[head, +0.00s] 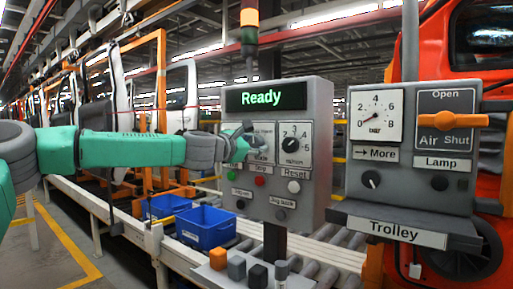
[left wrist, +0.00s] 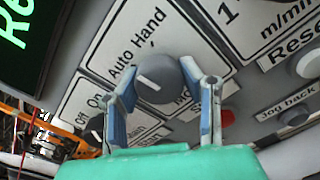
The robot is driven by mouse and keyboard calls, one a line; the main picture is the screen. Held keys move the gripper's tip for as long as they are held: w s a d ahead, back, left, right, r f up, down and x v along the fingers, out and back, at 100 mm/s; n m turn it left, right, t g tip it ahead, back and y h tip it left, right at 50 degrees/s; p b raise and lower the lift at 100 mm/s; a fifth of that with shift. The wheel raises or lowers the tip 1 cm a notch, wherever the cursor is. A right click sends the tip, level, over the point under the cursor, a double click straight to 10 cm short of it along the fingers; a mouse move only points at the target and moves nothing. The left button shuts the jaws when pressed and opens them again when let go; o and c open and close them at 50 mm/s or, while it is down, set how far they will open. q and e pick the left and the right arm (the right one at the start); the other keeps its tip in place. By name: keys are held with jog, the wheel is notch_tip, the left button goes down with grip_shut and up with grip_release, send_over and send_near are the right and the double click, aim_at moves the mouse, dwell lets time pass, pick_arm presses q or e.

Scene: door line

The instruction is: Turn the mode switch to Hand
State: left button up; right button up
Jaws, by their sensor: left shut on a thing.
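The mode switch (left wrist: 157,84) is a round grey knob with a white pointer line, beside a label reading Auto Hand (left wrist: 137,42). In the left wrist view its pointer aims up-left, toward the Auto side of the label. My left gripper (left wrist: 160,80) has one blue-padded finger on each side of the knob and is shut on it. In the head view the left gripper (head: 236,144) is at the left part of the grey control panel (head: 318,110) and largely hides the switch. My right gripper is not in view.
Close around the knob are an Off On switch (left wrist: 94,126), a red button (left wrist: 227,118) and a Reset button (left wrist: 308,64). The panel's display (head: 265,97) reads Ready. A numbered speed dial (head: 292,143) is to the right. A second box, Trolley (head: 395,230), stands further right.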

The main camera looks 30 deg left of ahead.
pick_arm(q)
jog(key=m, duration=0.7)
jog(key=shift+m+b, duration=0.3)
jog(key=shift+m, duration=0.1)
jog(key=shift+f+m, duration=0.15)
jog(key=shift+m, duration=0.25)
jog(key=shift+f, duration=0.1)
jog(key=o, duration=1.2)
jog(key=shift+s+r, duration=0.1)
jog(key=shift+r, duration=0.1)
